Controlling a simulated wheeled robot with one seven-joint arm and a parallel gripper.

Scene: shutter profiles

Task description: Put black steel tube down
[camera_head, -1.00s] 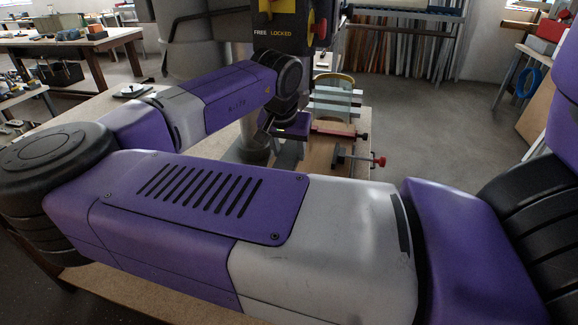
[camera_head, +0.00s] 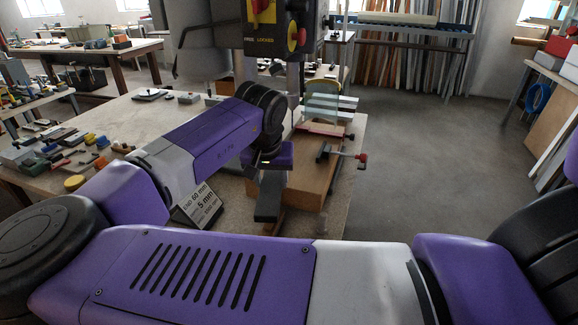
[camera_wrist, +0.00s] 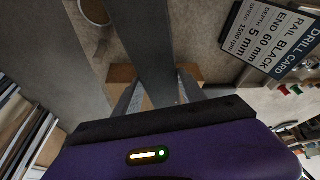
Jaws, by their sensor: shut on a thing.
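The black steel tube (camera_wrist: 148,45) shows in the wrist view as a long dark grey bar running from the top edge down to my gripper (camera_wrist: 158,92). My gripper is shut on it, with a finger on each side. In the head view my gripper (camera_head: 268,185) hangs in front of a wooden block, and a dark upright piece shows below its purple body. The tube's far end runs out of the wrist view. I cannot tell whether the tube touches anything beneath it.
A drill card (camera_head: 197,205) stands left of my gripper, on the bench (camera_head: 115,112). The wooden block (camera_head: 312,172) and a red-handled clamp (camera_head: 345,154) are to the right. A machine with a yellow switch panel (camera_head: 268,28) rises behind. Small tools crowd the left table. Open floor lies right.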

